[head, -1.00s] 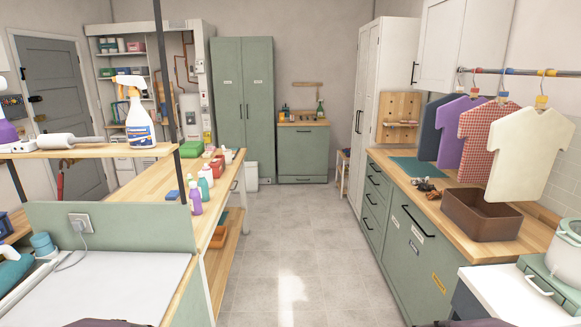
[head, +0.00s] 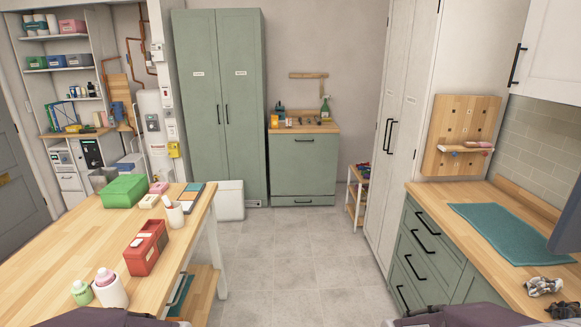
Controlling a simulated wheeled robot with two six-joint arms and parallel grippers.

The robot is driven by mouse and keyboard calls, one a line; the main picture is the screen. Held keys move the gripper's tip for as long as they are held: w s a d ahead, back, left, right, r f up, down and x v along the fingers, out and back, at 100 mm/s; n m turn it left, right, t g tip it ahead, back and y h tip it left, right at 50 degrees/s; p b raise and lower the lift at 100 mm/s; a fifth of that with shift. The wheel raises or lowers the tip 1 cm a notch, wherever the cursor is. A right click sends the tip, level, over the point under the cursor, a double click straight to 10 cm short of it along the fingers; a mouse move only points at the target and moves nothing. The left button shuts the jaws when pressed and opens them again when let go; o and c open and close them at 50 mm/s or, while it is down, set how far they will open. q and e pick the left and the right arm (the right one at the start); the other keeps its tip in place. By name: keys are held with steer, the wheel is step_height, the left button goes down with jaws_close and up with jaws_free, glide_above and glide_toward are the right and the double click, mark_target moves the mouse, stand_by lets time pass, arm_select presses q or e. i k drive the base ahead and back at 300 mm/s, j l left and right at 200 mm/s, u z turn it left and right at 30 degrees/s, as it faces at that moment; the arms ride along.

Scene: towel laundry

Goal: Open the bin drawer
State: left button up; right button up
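A green cabinet (head: 304,170) with a wide front and a black bar handle near its top stands at the back wall under a small wooden counter. Its front looks closed. A bank of green drawers (head: 411,247) with black handles runs along the right counter, also closed. No readable label tells me which front is the bin drawer. Neither of my grippers is in view; only purple-grey parts of my arms show at the bottom edge, far from these fronts.
A wooden table (head: 50,252) with a red box (head: 146,252) and bottles fills the left. The grey floor (head: 290,265) between it and the right counter is clear. A white bin (head: 230,200) and a small wooden shelf stand (head: 356,200) flank the back cabinet.

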mark_target(300, 163)
steer(key=i+j, duration=0.1)
steer(key=i, duration=6.1)
steer(key=l, duration=0.1)
